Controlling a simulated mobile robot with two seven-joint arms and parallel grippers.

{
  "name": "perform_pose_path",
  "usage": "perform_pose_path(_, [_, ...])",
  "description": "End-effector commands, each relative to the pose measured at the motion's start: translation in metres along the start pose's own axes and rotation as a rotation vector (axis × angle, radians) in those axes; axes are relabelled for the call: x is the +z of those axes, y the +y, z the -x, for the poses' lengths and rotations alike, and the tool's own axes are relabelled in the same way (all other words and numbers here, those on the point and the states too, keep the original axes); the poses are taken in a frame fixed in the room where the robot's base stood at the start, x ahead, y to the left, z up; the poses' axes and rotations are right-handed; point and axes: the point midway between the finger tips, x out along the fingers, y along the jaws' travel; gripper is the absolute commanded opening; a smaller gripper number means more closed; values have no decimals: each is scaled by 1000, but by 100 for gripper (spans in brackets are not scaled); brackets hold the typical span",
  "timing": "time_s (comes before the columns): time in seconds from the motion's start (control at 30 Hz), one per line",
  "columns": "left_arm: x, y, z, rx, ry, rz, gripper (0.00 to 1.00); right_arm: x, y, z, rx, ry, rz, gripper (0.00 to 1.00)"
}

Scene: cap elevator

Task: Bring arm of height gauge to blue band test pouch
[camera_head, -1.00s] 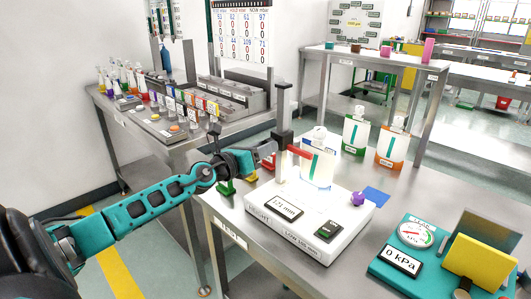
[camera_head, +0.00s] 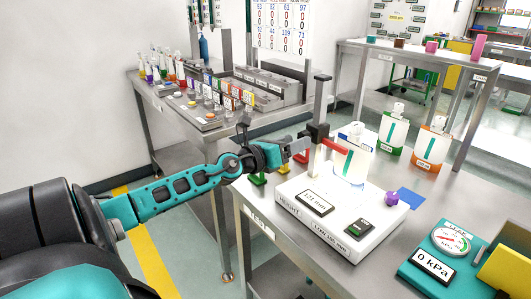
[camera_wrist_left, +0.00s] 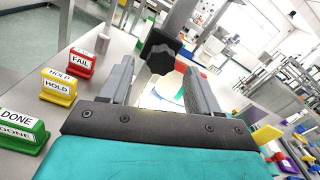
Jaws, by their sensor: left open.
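The height gauge has a white base (camera_head: 308,228) on the steel table, a dark upright column (camera_head: 321,95) and a black carriage with a red arm (camera_head: 336,148). Its display reads about 121 mm. A white pouch (camera_head: 356,166) with some blue near its top stands on the base beside the column; the red arm is at its upper part, and I cannot tell whether they touch. My left gripper (camera_head: 298,147) is at the carriage's left side. In the left wrist view its open fingers (camera_wrist_left: 158,80) point at the carriage's black knob (camera_wrist_left: 160,55), which appears between them.
Green (camera_head: 392,133) and orange (camera_head: 430,147) pouches stand behind the gauge. A purple knob (camera_head: 391,198) and blue pad (camera_head: 411,198) are at its right. A teal pressure unit (camera_head: 425,275) is front right. FAIL (camera_wrist_left: 80,65), HOLD (camera_wrist_left: 58,88) and DONE (camera_wrist_left: 22,130) signs stand left of my gripper.

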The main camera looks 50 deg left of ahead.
Motion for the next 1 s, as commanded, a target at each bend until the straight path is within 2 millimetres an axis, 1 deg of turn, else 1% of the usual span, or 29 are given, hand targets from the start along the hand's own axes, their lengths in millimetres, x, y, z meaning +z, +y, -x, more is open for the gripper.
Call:
perform_pose_path(0.03, [-2, 0, 7, -1, 5, -2, 62, 1, 0, -1, 0, 0, 0, 43])
perform_pose_path(0.27, [-2, 0, 35, 0, 4, -2, 62, 6, 0, -4, 0, 0, 0, 43])
perform_pose_path(0.5, [-3, 0, 67, 1, 1, 3, 62, 12, -1, -8, -2, -9, -3, 43])
perform_pose_path(0.7, [-1, 1, 93, 2, -2, 3, 62, 11, -5, -10, -11, -5, -5, 43])
perform_pose_path(0.83, [0, 0, 104, 1, -1, 1, 62, 6, -7, -11, -17, 7, -5, 43])
perform_pose_path(1.0, [1, 0, 109, 1, -2, -1, 62, 4, -8, -11, -18, 11, -4, 43])
